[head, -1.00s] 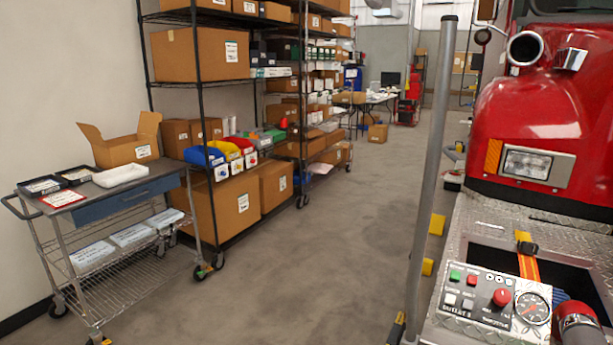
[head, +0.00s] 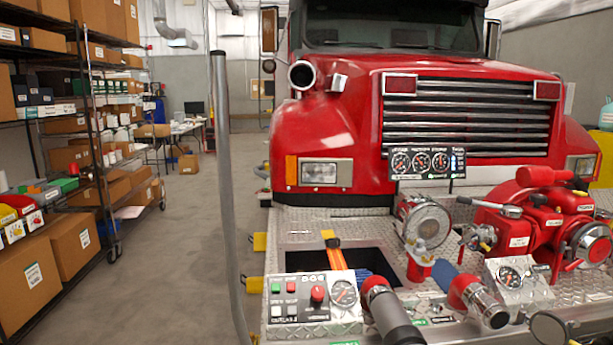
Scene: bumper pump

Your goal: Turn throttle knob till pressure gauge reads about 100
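A control panel (head: 290,312) sits on the truck's front bumper at the lower middle. It carries a red round knob (head: 318,293), which looks like the throttle knob, and a round gauge (head: 344,293) just right of it. The gauge needle's reading is too small to tell. A second small panel with a gauge (head: 510,277) stands further right, and a raised panel with several gauges (head: 428,162) stands before the grille. I cannot tell from the labels which gauge shows pressure. Neither of my grippers is in view.
The red fire truck (head: 420,100) fills the middle and right. A red pump (head: 540,222) and hose fittings (head: 385,308) crowd the bumper. A grey upright pole (head: 228,190) stands left of the panel. Open floor (head: 185,250) lies between the pole and the shelves (head: 90,130).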

